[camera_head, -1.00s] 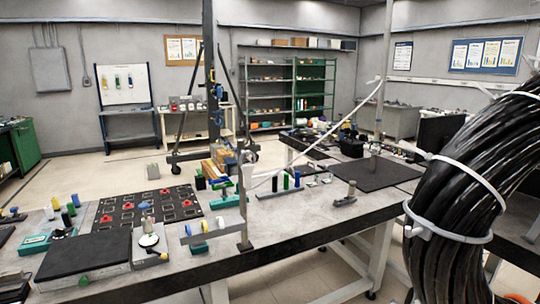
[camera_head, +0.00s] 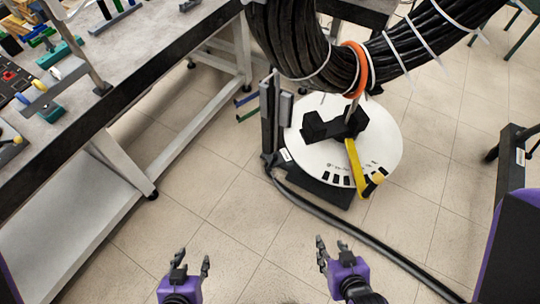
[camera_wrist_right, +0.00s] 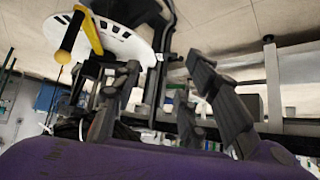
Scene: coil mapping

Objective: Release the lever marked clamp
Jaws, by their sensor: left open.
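A yellow lever (camera_head: 355,165) with a dark-tipped yellow handle (camera_head: 376,179) sits on a white round plate (camera_head: 392,150) below a thick black cable bundle. I cannot read a "clamp" marking on it. It also shows at the upper left of the right wrist view (camera_wrist_right: 91,33). My left gripper (camera_head: 189,265) is open and empty over the floor, left of and nearer than the plate. My right gripper (camera_head: 332,252) is open and empty, nearer than the lever and apart from it. Its spread fingers show in the right wrist view (camera_wrist_right: 165,95).
The cable bundle (camera_head: 295,45) with an orange band (camera_head: 358,70) hangs over the plate. A black block (camera_head: 335,125) sits on the plate. A workbench (camera_head: 150,60) stands at left. A dark hose (camera_head: 330,219) crosses the floor. The floor before the plate is otherwise clear.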

